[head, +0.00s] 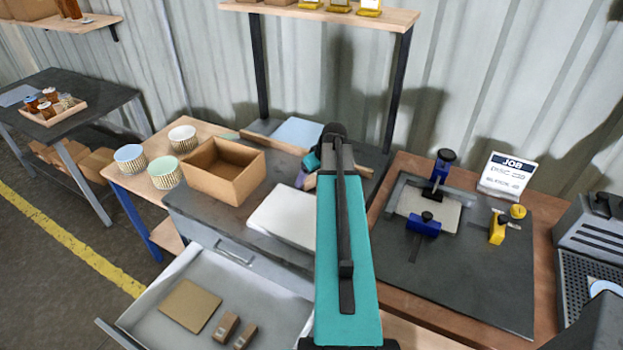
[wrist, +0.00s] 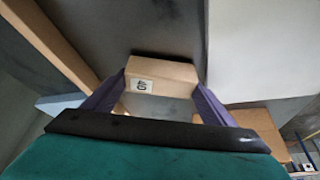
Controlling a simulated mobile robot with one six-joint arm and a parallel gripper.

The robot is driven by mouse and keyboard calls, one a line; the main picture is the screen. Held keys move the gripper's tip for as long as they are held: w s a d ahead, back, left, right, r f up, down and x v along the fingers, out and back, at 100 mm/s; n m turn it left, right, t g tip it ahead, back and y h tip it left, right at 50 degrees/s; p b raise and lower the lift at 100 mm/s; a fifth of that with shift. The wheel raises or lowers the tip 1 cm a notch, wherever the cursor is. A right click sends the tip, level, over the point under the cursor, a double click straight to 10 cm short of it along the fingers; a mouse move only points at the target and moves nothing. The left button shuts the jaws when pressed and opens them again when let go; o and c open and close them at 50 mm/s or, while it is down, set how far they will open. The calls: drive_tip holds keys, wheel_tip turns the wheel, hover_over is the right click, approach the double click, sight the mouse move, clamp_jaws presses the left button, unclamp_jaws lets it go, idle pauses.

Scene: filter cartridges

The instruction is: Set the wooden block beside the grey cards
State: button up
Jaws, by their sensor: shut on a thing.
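My gripper (wrist: 160,82) is shut on a tan wooden block (wrist: 175,72), with one purple finger on each side. The block has a small white label with dark print on its near face. In the head view my gripper (head: 306,172) is over the dark bench, mostly hidden behind my arm, and the block is hard to make out there. A flat pale grey-white slab or stack (head: 283,217) lies on the bench, nearer than the gripper. I cannot tell whether it is the grey cards. A pale surface (wrist: 255,50) fills the upper right of the wrist view.
An open cardboard box (head: 223,172) stands left of the slab, with striped cups (head: 164,172) beyond it. Below, an open drawer (head: 165,305) holds a brown card (head: 189,306) and two small tan boxes (head: 226,327). A clamp fixture (head: 428,210) sits on the right-hand table.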

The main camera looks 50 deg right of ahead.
drive_tip(key=shift+r+b, duration=0.75)
drive_tip(key=shift+r, duration=0.65)
drive_tip(key=s+a, duration=0.2)
drive_tip(key=s+a+b, duration=0.1)
drive_tip(key=s, duration=0.1)
drive_tip(key=s+a+b, duration=0.1)
drive_tip(key=s+a, duration=0.1)
drive_tip(key=shift+a+r, duration=0.3)
drive_tip(key=shift+a, duration=0.05)
drive_tip(key=s+a+b, duration=0.1)
drive_tip(key=s+b, duration=0.1)
drive_tip(key=b, duration=0.2)
drive_tip(key=shift+a, duration=0.3)
drive_tip(key=shift+b, duration=0.9)
drive_tip(key=shift+b, duration=0.4)
drive_tip(key=b, duration=0.4)
drive_tip(key=shift+s+a, duration=0.15)
drive_tip(key=shift+a, duration=0.05)
drive_tip(key=s+a+b, duration=0.1)
drive_tip(key=b, duration=0.7)
drive_tip(key=shift+s+a+r, duration=0.15)
drive_tip(key=shift+s+a, duration=0.05)
drive_tip(key=shift+s+a+r+b, duration=0.15)
drive_tip(key=shift+s+a, duration=0.35)
drive_tip(key=shift+s+a+r+b, duration=0.15)
drive_tip(key=shift+s+a, duration=0.3)
drive_tip(key=shift+s, duration=0.05)
